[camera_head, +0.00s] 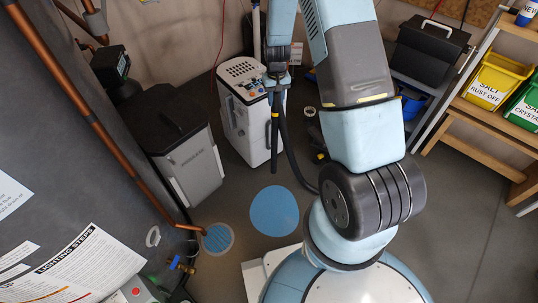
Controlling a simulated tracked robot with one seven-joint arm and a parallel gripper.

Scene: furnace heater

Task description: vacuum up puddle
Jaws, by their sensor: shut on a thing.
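A flat blue puddle (274,211) lies on the grey floor in front of my base, left of my arm. A white vacuum-like machine (238,128) stands behind it, with a dark hose (291,156) curving down beside it. My gripper (277,76) is above the front right of the machine, shut on a dark nozzle tube (275,145) that hangs nearly upright. The tube's lower end points down toward the puddle and looks apart from it. The fingertips are small and partly hidden.
A round floor drain (217,239) with blue in it lies left of the puddle. A grey bin-like unit (190,165) and copper pipe (90,110) stand left. Shelves with yellow (497,82) and green tubs are at right. The right floor is clear.

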